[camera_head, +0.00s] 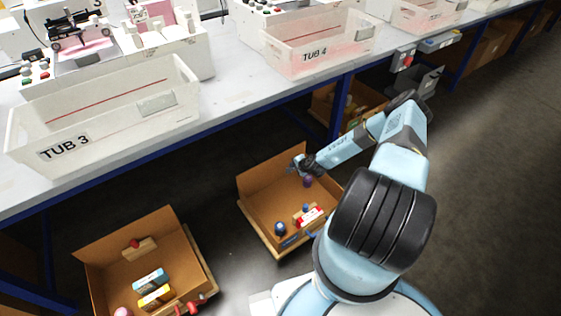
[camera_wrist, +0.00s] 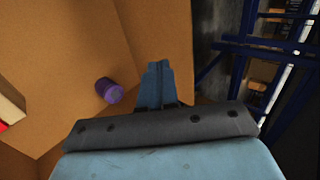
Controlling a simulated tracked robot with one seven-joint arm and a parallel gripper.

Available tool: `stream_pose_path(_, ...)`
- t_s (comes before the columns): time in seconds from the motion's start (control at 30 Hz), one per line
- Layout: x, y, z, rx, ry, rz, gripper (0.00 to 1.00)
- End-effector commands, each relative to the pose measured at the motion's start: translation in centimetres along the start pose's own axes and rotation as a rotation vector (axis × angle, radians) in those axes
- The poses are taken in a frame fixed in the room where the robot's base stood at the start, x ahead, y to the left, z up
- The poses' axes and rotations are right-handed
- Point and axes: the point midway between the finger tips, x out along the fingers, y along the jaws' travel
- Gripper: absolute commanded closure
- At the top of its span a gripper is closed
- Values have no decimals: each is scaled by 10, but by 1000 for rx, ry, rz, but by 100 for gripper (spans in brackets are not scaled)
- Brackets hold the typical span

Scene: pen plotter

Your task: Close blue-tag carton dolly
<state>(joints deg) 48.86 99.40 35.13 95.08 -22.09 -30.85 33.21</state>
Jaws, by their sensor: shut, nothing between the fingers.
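An open cardboard carton on a low dolly (camera_head: 262,181) stands pulled out on the floor in front of the bench. A blue tag (camera_head: 290,241) shows low on its near side, with a blue handle (camera_head: 313,233) beside it. Inside lie a purple cylinder (camera_head: 308,182), a dark blue round item (camera_head: 280,228) and a red-and-white box (camera_head: 311,216). My gripper (camera_head: 299,163) is at the carton's far end, near the back wall. In the wrist view my gripper (camera_wrist: 157,72) is shut and empty against cardboard, beside the purple cylinder (camera_wrist: 109,91). Whether it touches the cardboard I cannot tell.
Another open carton (camera_head: 106,263) with a red handle (camera_head: 190,304) stands at the lower left. A third carton (camera_head: 325,104) sits under the bench behind my arm. Blue bench legs (camera_head: 339,106) stand close by. Tubs (camera_head: 108,103) line the bench top. Floor at right is clear.

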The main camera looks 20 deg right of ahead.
Motion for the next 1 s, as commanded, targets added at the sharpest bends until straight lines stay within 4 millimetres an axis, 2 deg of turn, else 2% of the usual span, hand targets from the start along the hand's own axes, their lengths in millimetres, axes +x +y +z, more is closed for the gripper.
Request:
stream_pose_path(0.53,90,0,1,-2,-1,1,100)
stream_pose_path(0.7,106,-17,1,-4,-1,0,100)
stream_pose_path(1.0,118,-27,1,-1,-2,1,100)
